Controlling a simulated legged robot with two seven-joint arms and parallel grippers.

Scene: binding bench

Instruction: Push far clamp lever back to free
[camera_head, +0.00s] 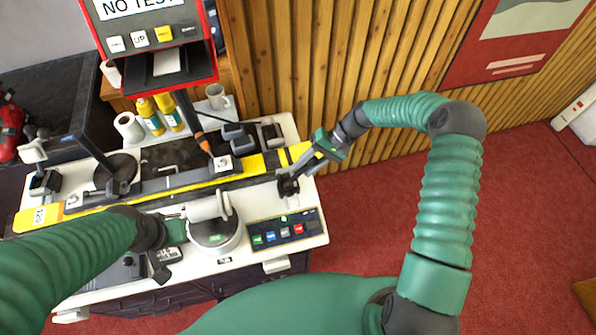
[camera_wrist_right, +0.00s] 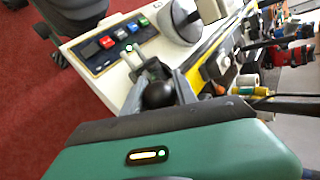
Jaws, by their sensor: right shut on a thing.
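My right gripper (camera_head: 290,182) reaches down at the bench's right end, by the yellow-and-black strip. In the right wrist view, its grey fingers (camera_wrist_right: 162,80) are shut around the black ball knob (camera_wrist_right: 159,95) of a lever. I take this for the far clamp lever; its lower part and the clamp are mostly hidden by the gripper.
A button panel (camera_head: 284,232) lies just in front of the right gripper. A round device with a white roller (camera_head: 209,207) stands left of it. Red carpet to the right is free.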

